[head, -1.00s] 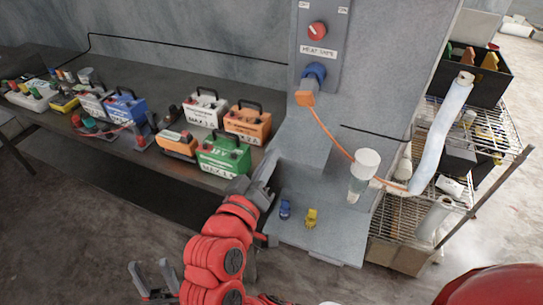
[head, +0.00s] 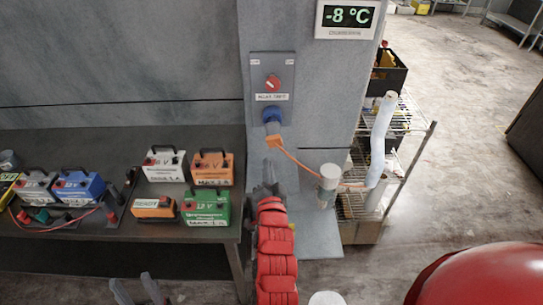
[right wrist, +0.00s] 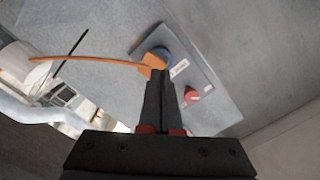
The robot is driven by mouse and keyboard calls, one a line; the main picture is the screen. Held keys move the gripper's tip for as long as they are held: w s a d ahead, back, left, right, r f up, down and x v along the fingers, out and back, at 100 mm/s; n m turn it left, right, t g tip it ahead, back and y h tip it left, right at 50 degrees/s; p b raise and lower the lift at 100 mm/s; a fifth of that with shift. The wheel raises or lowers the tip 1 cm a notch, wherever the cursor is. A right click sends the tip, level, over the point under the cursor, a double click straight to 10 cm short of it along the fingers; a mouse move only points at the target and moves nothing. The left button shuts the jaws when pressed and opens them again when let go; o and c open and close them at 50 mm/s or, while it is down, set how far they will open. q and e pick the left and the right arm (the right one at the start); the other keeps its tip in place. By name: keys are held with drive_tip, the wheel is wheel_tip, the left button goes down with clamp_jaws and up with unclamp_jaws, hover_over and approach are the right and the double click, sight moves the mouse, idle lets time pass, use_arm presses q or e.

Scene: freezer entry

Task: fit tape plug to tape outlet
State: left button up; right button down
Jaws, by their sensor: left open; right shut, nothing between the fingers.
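The orange tape plug (head: 274,142) is at the blue outlet (head: 271,115) on the grey wall panel, with an orange cord running right from it. I cannot tell how deeply it sits. In the right wrist view, the plug (right wrist: 153,62) is just beyond the fingertips and the blue outlet (right wrist: 161,51) is behind it. My right gripper (head: 267,172) is shut and empty, below the plug in the head view. Its fingers also show in the right wrist view (right wrist: 166,82), partly overlapping the plug; contact is unclear. My left gripper (head: 138,288) is open and empty at the bottom left.
A red switch (head: 272,83) is above the outlet. A white cylinder (head: 328,178) stands right of my right gripper, and a wrapped pipe (head: 381,140) is beside a wire shelf (head: 400,150). Several batteries, including a green one (head: 206,207), stand on the left bench.

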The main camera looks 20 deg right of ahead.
sight(274, 142)
drive_tip(key=shift+m+h, duration=0.4)
drive_tip(key=shift+m, duration=0.4)
drive_tip(key=w+d+b, duration=0.2)
drive_tip(key=w, duration=0.1)
drive_tip(key=w+d, duration=0.1)
drive_tip(key=shift+w+d+r+b, duration=0.2)
drive_tip(key=shift+w+r+b, duration=0.1)
drive_tip(key=shift+b, duration=0.1)
drive_tip(key=shift+w, duration=0.2)
drive_tip(key=shift+w+d+r, duration=0.1)
drive_tip(key=shift+w+d, duration=0.05)
drive_tip(key=shift+w+b, duration=0.1)
drive_tip(key=shift+b, duration=0.2)
drive_tip(key=shift+w+b, duration=0.15)
drive_tip(key=shift+b, duration=0.15)
